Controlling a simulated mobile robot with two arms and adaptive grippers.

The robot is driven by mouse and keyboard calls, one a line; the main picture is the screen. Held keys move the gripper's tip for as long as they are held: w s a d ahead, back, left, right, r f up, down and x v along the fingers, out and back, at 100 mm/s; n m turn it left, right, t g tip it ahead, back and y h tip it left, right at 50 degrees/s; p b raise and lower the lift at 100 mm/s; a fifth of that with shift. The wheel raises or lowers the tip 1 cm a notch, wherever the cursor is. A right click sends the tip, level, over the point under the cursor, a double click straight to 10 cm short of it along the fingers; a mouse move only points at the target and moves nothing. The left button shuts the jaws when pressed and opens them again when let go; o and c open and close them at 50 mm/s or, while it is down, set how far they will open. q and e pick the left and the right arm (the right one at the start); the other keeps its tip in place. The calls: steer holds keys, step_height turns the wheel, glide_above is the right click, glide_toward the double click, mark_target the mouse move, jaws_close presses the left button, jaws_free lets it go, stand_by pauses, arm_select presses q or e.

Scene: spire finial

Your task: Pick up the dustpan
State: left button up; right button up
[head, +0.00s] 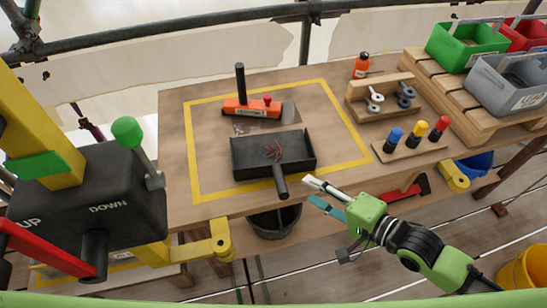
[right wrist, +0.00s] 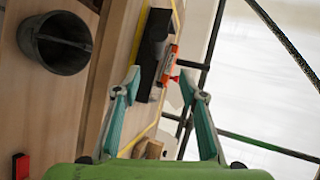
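The dustpan (head: 247,161) is a black, shallow pan on the wooden table inside a yellow outline. Its short, round handle (head: 280,182) points toward the table's front edge, and a small reddish-brown spiky thing lies in the pan. My right gripper (head: 312,193) is to the right of the handle near the front edge, apart from it. In the right wrist view my right gripper (right wrist: 161,82) has its fingers spread with nothing held between them. A dark shape beyond them, the dustpan (right wrist: 151,50), is partly hidden. My left gripper is not in view.
An orange tool (head: 243,107) with a black upright handle lies behind the dustpan. Colored-top pegs (head: 416,148) and a wooden holder (head: 360,107) stand on the right. A lever box (head: 90,195) is at the left. A dark bucket (head: 274,225) sits below the table's front edge.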

mark_target(279, 173)
steer(key=x, duration=0.8)
steer(key=shift+r, duration=0.1)
steer(key=shift+f+p+x, duration=0.2)
steer(key=shift+p+x, duration=0.15)
steer(key=shift+x, duration=1.1)
steer(key=shift+f+p+x, duration=0.2)
steer(key=shift+p+x, duration=0.1)
steer(key=shift+x, duration=1.15)
steer(key=shift+s+d, duration=0.1)
steer(key=shift+d, duration=0.05)
steer(key=shift+c, duration=0.4)
jaws_close()
